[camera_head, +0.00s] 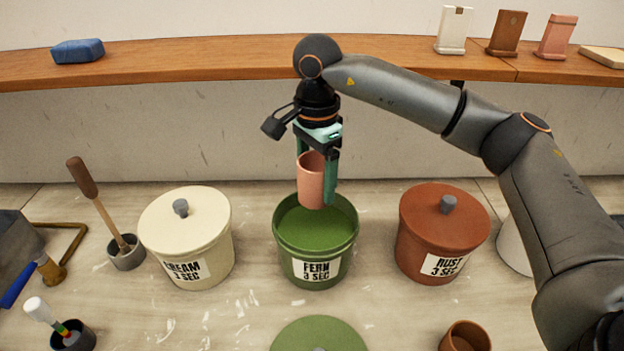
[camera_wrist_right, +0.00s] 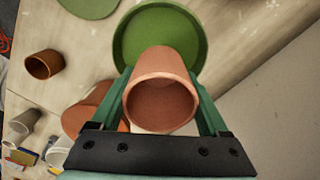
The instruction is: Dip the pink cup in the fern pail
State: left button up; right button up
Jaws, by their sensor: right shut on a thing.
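The pink cup (camera_head: 311,180) is held upright by my right gripper (camera_head: 322,172), whose teal fingers are shut on its sides. The cup hangs over the open fern pail (camera_head: 316,241), a green pail of green liquid labelled "FERN 3 SEC". In the head view the cup's lower end overlaps the pail's mouth; whether it touches the liquid is hard to tell. In the right wrist view the cup (camera_wrist_right: 160,88) sits between the fingers with its open mouth toward the camera, and the green pail (camera_wrist_right: 193,38) shows behind it. My left gripper is not in view.
The lidded cream pail (camera_head: 190,238) stands left and the lidded rust pail (camera_head: 440,235) right. A green lid (camera_head: 318,335) and a brown cup (camera_head: 465,337) lie in front. A stick stands in a grey holder (camera_head: 125,255). A wooden shelf (camera_head: 200,60) runs behind.

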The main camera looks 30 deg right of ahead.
aim_at(316, 207)
dwell(0.3)
notch_tip(316, 207, down, 8)
jog(key=b, duration=0.5)
jog(key=shift+b, duration=0.3)
notch_tip(316, 207, down, 5)
jog(key=b, duration=0.3)
jog(key=shift+f+b, duration=0.1)
jog(key=shift+b, duration=0.3)
dwell(1.1)
jog(key=shift+r+p, duration=2.2)
jog(key=shift+r, duration=0.95)
